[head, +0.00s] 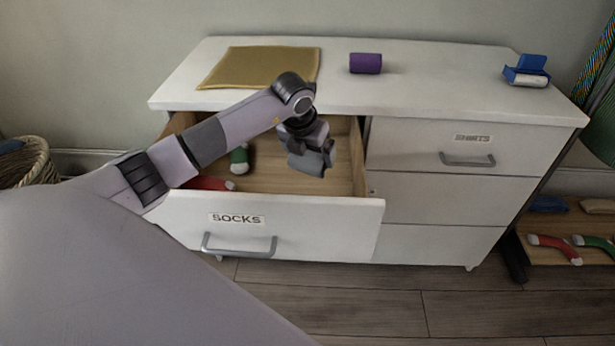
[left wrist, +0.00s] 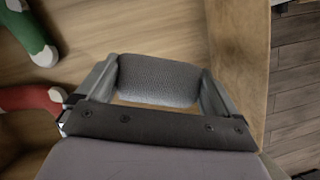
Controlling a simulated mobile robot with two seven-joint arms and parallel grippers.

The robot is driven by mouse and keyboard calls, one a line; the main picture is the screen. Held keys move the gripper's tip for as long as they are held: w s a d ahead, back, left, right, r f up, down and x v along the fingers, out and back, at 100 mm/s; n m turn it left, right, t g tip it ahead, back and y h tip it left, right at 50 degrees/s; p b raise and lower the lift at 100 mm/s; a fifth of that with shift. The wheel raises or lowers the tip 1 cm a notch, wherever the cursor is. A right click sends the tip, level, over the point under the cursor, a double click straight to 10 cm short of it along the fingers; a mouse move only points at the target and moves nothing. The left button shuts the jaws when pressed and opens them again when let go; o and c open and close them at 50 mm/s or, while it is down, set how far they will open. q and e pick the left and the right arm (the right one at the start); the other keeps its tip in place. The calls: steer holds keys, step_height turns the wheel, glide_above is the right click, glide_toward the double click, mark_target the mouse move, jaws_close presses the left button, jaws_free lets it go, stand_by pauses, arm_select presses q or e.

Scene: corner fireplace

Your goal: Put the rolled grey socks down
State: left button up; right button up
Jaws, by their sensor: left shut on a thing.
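The rolled grey socks (left wrist: 158,80) sit between the two fingers of my left gripper (left wrist: 158,85) in the left wrist view. The gripper is shut on them, with wooden drawer floor behind them. In the head view my left gripper (head: 318,158) is over the right part of the open drawer labelled SOCKS (head: 320,222). The gripper hides most of the socks there. Whether the socks touch the drawer floor cannot be told. My right gripper is in neither view.
A green sock (head: 239,160) and a red sock (head: 210,183) lie in the drawer's left part. The drawer's right wall (left wrist: 240,60) is close to the gripper. A yellow cloth (head: 262,67), a purple roll (head: 365,63) and a blue item (head: 527,70) lie on the dresser top (head: 440,85).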

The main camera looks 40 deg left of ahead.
mark_target(304, 161)
arm_select(q)
steer(key=shift+f+b, duration=0.45)
steer(key=shift+f, duration=3.35)
steer(key=shift+f, duration=0.1)
steer(key=o, duration=0.7)
steer(key=shift+r, duration=0.2)
steer(key=p+v, duration=0.2)
steer(key=v, duration=0.9)
steer(key=shift+s+r, duration=0.2)
steer(key=shift+r, duration=0.15)
